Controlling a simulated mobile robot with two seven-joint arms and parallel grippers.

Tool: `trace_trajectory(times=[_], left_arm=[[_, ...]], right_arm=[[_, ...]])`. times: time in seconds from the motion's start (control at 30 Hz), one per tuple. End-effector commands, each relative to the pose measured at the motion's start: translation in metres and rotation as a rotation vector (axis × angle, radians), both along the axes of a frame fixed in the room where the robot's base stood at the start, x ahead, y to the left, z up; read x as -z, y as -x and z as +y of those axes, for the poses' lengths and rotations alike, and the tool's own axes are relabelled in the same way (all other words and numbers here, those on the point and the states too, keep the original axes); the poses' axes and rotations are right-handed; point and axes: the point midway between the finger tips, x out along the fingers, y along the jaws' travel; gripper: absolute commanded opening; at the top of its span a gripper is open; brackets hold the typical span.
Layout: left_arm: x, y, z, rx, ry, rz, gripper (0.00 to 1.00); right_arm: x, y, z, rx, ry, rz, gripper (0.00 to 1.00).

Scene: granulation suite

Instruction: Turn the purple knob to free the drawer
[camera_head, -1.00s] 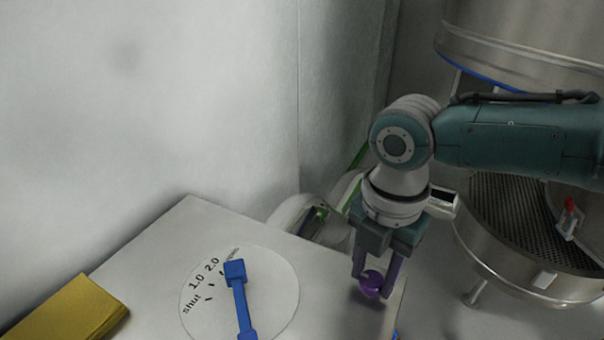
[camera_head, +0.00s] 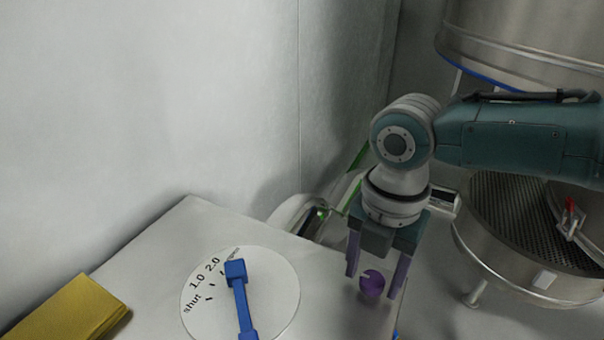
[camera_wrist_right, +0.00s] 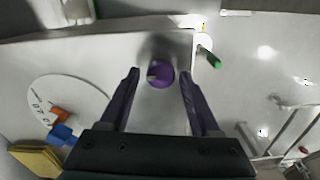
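The purple knob (camera_head: 371,284) stands on the top of the pale cabinet near its right edge. In the right wrist view the knob (camera_wrist_right: 161,74) sits between and a little ahead of my fingertips, with a light mark on its left side. My right gripper (camera_head: 376,282) is open around the knob, with a clear gap on both sides; it also shows in the right wrist view (camera_wrist_right: 158,75). No drawer can be made out. My left gripper is not in view.
A blue lever (camera_head: 241,296) lies across a white dial (camera_head: 275,285) marked "shut", "1.0" and "2.0". A yellow block (camera_head: 70,310) lies at the left. A steel vessel (camera_head: 535,265) stands at the right. A grey wall (camera_head: 150,100) rises behind the cabinet top (camera_head: 190,225).

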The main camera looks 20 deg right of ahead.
Motion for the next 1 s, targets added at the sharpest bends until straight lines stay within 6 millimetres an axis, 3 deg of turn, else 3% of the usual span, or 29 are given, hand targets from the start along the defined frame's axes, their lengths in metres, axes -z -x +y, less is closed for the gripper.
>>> trace_trajectory(times=[0.1, 0.37, 0.8, 1.0], left_arm=[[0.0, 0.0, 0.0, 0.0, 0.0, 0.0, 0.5], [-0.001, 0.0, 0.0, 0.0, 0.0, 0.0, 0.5], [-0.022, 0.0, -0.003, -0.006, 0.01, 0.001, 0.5], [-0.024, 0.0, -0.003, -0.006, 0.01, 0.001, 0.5]], right_arm=[[0.0, 0.0, 0.0, 0.001, 0.001, 0.0, 0.74], [-0.003, 0.0, -0.001, 0.002, 0.002, 0.0, 0.74], [-0.081, -0.001, -0.001, 0.001, 0.001, -0.003, 0.74], [-0.098, 0.0, 0.0, 0.001, 0.0, -0.001, 0.74]])
